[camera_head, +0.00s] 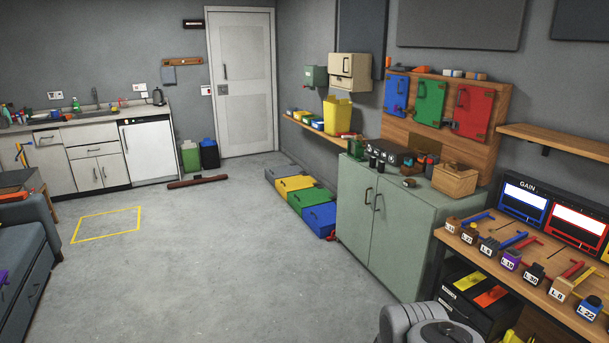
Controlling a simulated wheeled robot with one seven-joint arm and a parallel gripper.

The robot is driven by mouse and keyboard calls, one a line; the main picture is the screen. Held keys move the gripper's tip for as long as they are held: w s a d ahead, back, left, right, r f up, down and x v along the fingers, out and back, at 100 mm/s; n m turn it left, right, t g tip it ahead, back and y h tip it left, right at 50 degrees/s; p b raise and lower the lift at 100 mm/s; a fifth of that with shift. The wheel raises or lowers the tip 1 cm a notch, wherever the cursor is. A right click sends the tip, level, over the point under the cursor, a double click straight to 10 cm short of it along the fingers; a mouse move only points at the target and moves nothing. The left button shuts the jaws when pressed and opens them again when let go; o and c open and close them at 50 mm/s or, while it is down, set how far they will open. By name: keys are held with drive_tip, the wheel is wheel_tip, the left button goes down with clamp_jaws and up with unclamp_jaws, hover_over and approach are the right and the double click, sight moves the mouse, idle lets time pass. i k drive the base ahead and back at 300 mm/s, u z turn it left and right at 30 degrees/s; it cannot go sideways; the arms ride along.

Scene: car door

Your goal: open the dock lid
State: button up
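No part is clearly marked as the dock lid, and I cannot tell which thing it is. Lidded things in view include a row of low floor boxes with a grey lid (283,170), a yellow lid (295,184), a green lid (308,198) and a blue lid (320,214); they look shut. A wooden box (455,180) on the green cabinet looks shut. A cream wall box (350,72) with a dark handle hangs on the wall. My gripper is not in view; only a grey rounded part of my arm shows at the bottom right.
The green cabinet (385,222) has two shut doors. Blue, green and red panels (430,102) hang on a wooden board above it. A workbench (530,277) with several labelled blocks stands at the right. A grey sofa (24,250) is at the left. The middle floor (210,255) is clear.

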sight(391, 147)
drive_tip(key=z, duration=0.05)
drive_tip(key=i, duration=2.65)
drive_tip(key=z, duration=0.5)
drive_tip(key=i, duration=0.95)
drive_tip(key=z, duration=0.15)
